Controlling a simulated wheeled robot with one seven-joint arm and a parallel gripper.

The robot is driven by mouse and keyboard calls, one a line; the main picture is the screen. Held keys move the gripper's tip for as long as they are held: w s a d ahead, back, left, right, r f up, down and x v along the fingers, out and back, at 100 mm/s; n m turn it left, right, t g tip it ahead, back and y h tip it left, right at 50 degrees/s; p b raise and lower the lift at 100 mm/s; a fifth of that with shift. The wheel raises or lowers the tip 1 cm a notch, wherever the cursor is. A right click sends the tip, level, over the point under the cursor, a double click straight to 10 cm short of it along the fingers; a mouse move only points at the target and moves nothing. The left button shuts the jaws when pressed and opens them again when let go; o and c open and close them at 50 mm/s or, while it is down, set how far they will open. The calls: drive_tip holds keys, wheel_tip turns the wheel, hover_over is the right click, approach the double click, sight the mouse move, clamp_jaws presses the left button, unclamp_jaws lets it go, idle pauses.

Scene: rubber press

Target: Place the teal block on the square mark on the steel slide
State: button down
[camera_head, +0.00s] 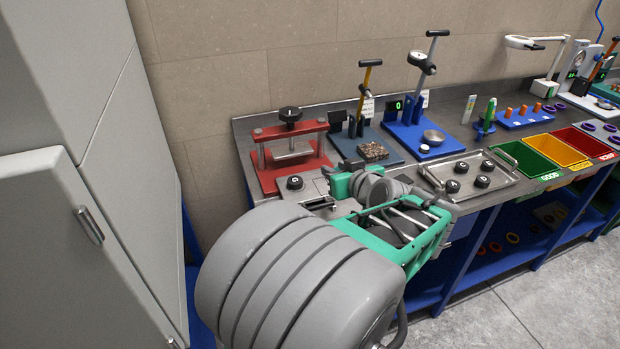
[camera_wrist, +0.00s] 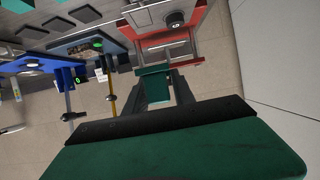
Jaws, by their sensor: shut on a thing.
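The teal block (camera_wrist: 155,72) is held between the two grey fingers of my gripper (camera_wrist: 161,84) in the wrist view. My gripper (camera_head: 320,203) is shut on it. In the head view I cannot pick the block out from the green parts of my gripper. The steel slide (camera_head: 300,199) lies in front of the red press (camera_head: 267,175) and carries a black knob (camera_head: 294,183). My gripper is at the slide's front right part. In the wrist view the slide (camera_wrist: 150,16) is at the top, apart from the block in the picture. I cannot make out the square mark.
A blue-grey stand (camera_head: 391,147) with a yellow-handled post and a blue dial-gauge stand (camera_head: 440,147) are right of the press. A steel tray (camera_head: 436,180) with black-topped weights lies right of my wrist. Green, yellow and red bins (camera_head: 524,160) stand further right.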

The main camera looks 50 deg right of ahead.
drive_tip(key=shift+d, duration=0.4)
drive_tip(key=d+p+x, duration=0.1)
drive_tip(key=p+x, duration=0.1)
drive_tip(key=x, duration=0.8)
drive_tip(key=p, duration=0.1)
hover_over(321, 183)
wheel_tip(321, 183, down, 6)
drive_tip(key=shift+a+r, duration=0.1)
drive_tip(key=shift+r, duration=0.1)
wheel_tip(321, 183, down, 3)
drive_tip(key=shift+r+p, duration=0.25)
drive_tip(key=shift+p, duration=0.5)
drive_tip(key=shift+f, duration=0.35)
drive_tip(key=shift+f, duration=0.1)
drive_tip(key=shift+f+b, duration=0.15)
drive_tip(key=shift+b, duration=0.2)
drive_tip(key=c, duration=1.1)
unclamp_jaws()
drive_tip(key=shift+o, duration=0.2)
